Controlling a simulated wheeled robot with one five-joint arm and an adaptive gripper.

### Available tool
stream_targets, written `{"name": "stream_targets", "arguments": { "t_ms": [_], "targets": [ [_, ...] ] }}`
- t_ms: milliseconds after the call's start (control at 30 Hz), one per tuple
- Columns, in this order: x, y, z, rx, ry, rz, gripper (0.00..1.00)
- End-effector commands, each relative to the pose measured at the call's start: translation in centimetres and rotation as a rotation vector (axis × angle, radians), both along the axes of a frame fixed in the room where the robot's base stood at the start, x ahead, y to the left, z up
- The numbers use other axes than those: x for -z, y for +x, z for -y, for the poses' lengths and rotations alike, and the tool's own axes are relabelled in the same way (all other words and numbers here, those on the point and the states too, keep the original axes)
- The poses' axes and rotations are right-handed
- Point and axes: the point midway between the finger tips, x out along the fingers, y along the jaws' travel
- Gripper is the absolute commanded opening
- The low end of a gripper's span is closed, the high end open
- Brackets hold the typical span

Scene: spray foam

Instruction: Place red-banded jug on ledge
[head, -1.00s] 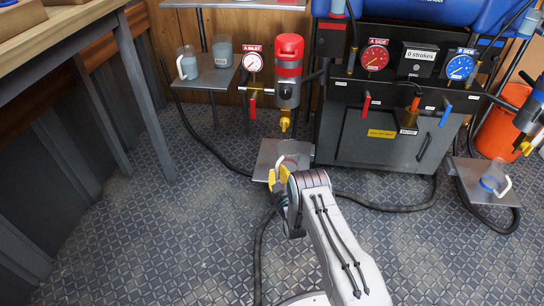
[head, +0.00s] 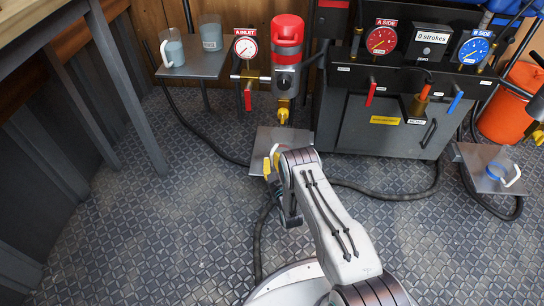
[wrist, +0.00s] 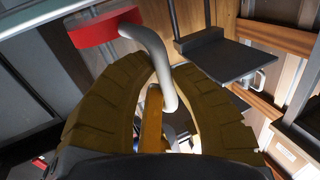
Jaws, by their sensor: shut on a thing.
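My gripper (head: 270,165) has yellow fingers, beside a small grey ledge (head: 263,139) below the red-topped pump. In the wrist view the fingers (wrist: 160,100) are shut around the pale curved handle (wrist: 153,50) of the red-banded jug. Its red band (wrist: 105,28) shows at the upper left; the clear body is hard to make out. In the head view my arm hides most of the jug. I cannot tell whether the jug touches the ledge. A dark flat plate (wrist: 222,60) shows beyond the fingers in the wrist view.
A pump with a red cap (head: 287,50) and yellow spout (head: 284,112) stands above the ledge. A left shelf (head: 200,68) holds two grey-blue vessels. A blue-banded jug (head: 497,172) sits on a right ledge (head: 482,154). Hoses cross the floor; a bench (head: 125,90) stands left.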

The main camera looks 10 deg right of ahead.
Motion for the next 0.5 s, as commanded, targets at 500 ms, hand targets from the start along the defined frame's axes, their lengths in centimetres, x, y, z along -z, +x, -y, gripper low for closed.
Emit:
{"name": "stream_targets", "arguments": {
  "t_ms": [500],
  "targets": [
    [0.42, -0.17, -0.01, 0.000, 0.000, -0.001, 0.24]
  ]
}}
